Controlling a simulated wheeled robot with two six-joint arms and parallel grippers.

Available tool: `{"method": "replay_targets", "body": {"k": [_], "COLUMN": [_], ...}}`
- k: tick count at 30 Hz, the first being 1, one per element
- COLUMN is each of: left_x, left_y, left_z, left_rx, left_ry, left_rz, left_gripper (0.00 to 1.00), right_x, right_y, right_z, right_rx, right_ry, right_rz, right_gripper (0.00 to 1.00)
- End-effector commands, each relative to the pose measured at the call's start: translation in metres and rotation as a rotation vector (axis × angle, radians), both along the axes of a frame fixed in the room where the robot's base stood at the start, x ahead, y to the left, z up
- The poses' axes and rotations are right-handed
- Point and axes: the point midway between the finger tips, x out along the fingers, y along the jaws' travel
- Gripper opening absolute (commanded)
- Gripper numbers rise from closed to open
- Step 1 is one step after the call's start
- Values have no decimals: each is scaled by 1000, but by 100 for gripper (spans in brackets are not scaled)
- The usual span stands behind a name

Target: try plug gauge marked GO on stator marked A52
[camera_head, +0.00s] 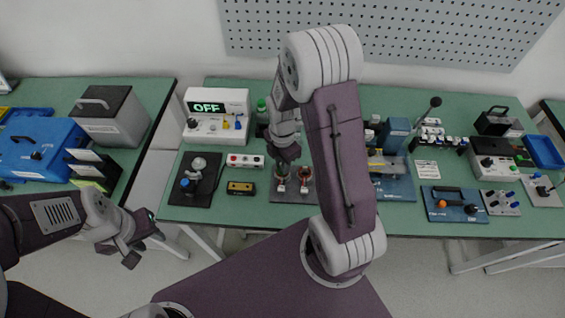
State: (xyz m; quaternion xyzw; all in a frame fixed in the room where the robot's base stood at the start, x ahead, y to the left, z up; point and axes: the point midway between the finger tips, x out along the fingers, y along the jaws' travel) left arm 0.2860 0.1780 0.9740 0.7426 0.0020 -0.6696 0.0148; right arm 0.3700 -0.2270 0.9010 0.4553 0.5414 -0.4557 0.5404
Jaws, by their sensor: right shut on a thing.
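My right gripper (287,154) points down over a dark plate (285,197) near the front of the middle bench. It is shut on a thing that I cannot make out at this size. Two round stator-like parts with copper-coloured insides stand on the plate, one on the left (281,171) and one on the right (306,173), close below the gripper. Small pale and red marks show in front of them, but I cannot read A52 or GO. My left gripper (144,240) is open and empty, out in front of the bench gap, away from these parts.
A white box reading OFF (217,116) stands at the back left of the bench (262,216). A dark fixture (195,180), a small button box (245,161) and a yellow device (241,188) lie left of the plate. My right arm hides the middle; blue fixtures (454,204) stand right.

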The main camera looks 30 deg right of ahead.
Motion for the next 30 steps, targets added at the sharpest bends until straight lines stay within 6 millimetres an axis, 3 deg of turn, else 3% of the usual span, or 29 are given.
{"method": "replay_targets", "body": {"k": [16,30], "left_x": [0,0], "left_y": [0,0], "left_z": [1,16], "left_rx": [0,0], "left_ry": [0,0], "left_rz": [0,0], "left_gripper": [36,36], "right_x": [0,0], "right_y": [0,0], "right_z": [1,15], "right_rx": [0,0], "right_ry": [-1,-1], "right_rz": [0,0], "right_gripper": [0,0]}}
